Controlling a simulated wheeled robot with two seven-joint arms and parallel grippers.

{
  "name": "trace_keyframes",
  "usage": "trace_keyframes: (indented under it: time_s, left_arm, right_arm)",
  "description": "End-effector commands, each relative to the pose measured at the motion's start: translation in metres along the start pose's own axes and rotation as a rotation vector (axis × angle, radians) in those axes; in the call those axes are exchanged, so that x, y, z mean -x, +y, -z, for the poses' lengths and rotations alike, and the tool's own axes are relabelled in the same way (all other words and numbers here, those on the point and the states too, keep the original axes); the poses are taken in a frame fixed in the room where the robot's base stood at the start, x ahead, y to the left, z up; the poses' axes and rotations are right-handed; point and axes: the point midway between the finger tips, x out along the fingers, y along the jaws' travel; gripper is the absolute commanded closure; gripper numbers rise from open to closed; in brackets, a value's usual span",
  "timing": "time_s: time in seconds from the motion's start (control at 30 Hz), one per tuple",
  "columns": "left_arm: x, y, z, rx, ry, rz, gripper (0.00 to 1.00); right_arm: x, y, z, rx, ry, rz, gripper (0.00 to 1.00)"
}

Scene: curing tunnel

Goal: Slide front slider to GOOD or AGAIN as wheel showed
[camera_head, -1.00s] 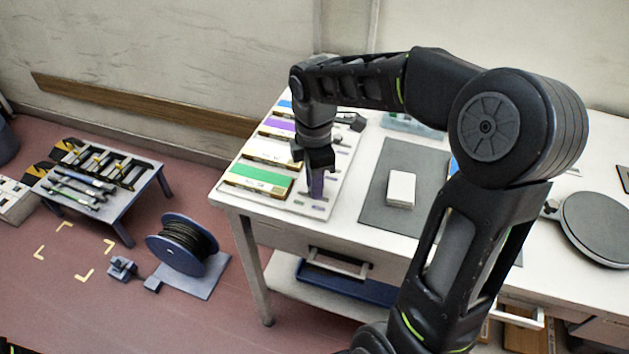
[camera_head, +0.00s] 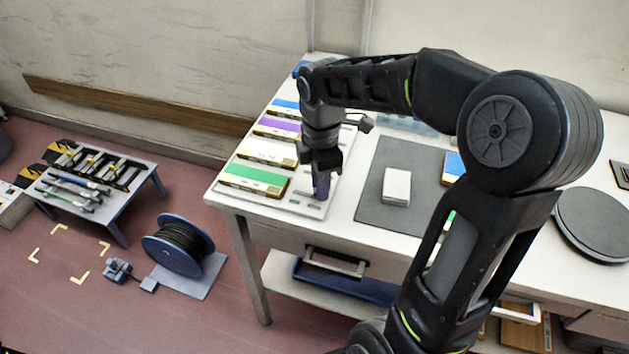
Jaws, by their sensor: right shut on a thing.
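The slider board (camera_head: 309,208) lies at the left end of the white table. Its rows carry coloured blocks with green, white, purple and blue tops. The front row has the green-topped block (camera_head: 255,179). My right gripper (camera_head: 322,176) points down at the right part of this front row and is shut on a purple slider knob (camera_head: 322,187). Small label marks show on the board in front of the knob, too small to read. The gripper hides part of the rows behind it. My left gripper is not in view.
A grey mat (camera_head: 378,211) with a white block (camera_head: 396,187) lies right of the board. A round dark plate (camera_head: 595,222) is at the far right. A drawer (camera_head: 334,262) stands partly open below. A cable reel (camera_head: 181,245) and low rack (camera_head: 95,180) stand left.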

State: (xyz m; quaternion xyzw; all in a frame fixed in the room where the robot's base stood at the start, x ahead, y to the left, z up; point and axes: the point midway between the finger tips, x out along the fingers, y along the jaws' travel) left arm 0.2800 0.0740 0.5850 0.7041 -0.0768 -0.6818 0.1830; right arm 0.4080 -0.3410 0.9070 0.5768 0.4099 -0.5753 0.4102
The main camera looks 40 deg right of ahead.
Motion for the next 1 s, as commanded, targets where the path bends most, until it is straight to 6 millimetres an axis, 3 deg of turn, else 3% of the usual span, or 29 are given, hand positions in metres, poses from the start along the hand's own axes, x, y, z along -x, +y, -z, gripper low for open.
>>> trace_keyframes:
  time_s: [0.07, 0.1, 0.37, 0.73, 1.0]
  left_arm:
    - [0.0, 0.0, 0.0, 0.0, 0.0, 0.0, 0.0]
    - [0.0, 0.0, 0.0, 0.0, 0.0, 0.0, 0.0]
    - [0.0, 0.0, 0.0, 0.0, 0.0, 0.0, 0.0]
    - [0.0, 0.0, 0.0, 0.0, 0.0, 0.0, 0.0]
    - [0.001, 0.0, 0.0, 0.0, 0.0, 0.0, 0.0]
  right_arm:
    - [0.0, -0.001, -0.003, -0.003, -0.006, 0.006, 1.0]
    - [-0.001, -0.002, -0.003, -0.003, -0.006, 0.006, 0.77]
    - [0.0, -0.001, -0.002, -0.002, -0.004, 0.004, 0.57]
    - [0.006, 0.0, -0.001, -0.001, -0.003, 0.002, 0.57]
    - [0.046, 0.0, -0.001, -0.002, -0.003, -0.001, 0.57]
